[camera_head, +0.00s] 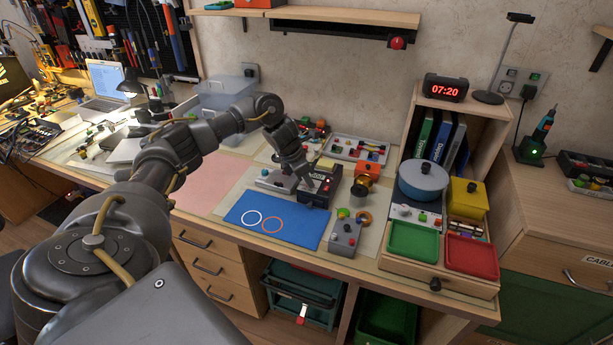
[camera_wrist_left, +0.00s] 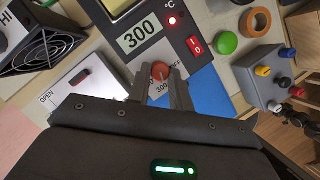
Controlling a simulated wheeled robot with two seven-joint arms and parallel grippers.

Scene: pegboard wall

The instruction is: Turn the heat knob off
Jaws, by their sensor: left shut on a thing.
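The black heat device (camera_head: 318,192) stands at the back edge of the blue mat (camera_head: 290,218). In the left wrist view its front panel (camera_wrist_left: 150,45) has a "300" label, a lit red light (camera_wrist_left: 172,20) beside "°C" and a red I/O switch (camera_wrist_left: 194,45). The round red-brown heat knob (camera_wrist_left: 160,71) sits low on the panel, with "OFF" and "300" printed near it. My left gripper (camera_head: 308,180) reaches down to the device. In the wrist view its fingers (camera_wrist_left: 160,84) are shut on the heat knob, one on each side. My right gripper is out of view.
A grey box with coloured knobs (camera_head: 345,233) stands close on the right, with an orange ring (camera_head: 364,217) behind it. A blue pot (camera_head: 423,180), a green tray (camera_head: 413,240) and a red tray (camera_head: 471,255) are further right. A pink mat (camera_head: 215,182) lies clear on the left.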

